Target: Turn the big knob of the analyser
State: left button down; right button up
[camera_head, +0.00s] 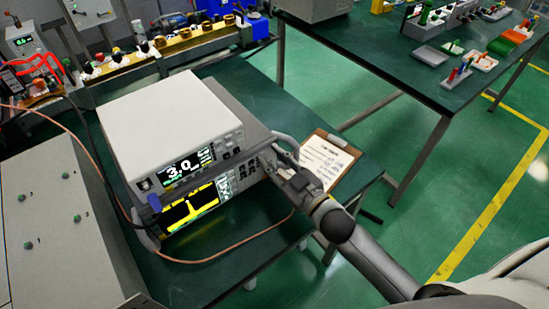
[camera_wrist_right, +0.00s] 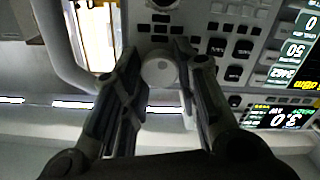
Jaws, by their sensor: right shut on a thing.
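The analyser is the lower of two stacked instruments, and its yellow trace screen (camera_head: 192,208) faces the front. My right gripper (camera_head: 275,158) is at the right end of its front panel, where it hides the big knob in the head view. In the right wrist view, the round pale big knob (camera_wrist_right: 158,69) sits between the two fingertips of my right gripper (camera_wrist_right: 159,58). The fingers are closed on the knob's sides. Rows of dark buttons on the analyser panel (camera_wrist_right: 258,34) lie beside it. My left gripper is not in view.
A white instrument (camera_head: 165,118) showing 3.0 stands on the analyser. A curved handle (camera_wrist_right: 62,50) is close to my right gripper. A clipboard (camera_head: 325,160) lies to the right on the green table (camera_head: 240,290). An orange cable (camera_head: 225,250) runs across the front.

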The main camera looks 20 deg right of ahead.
jog(key=shift+r, duration=0.1)
jog(key=o, duration=0.8)
jog(key=shift+c, duration=0.2)
jog(key=shift+s, duration=0.15)
jog(key=shift+s+d, duration=0.15)
jog(key=shift+s, duration=0.15)
jog(key=v, duration=1.1)
jog(key=shift+s, duration=0.1)
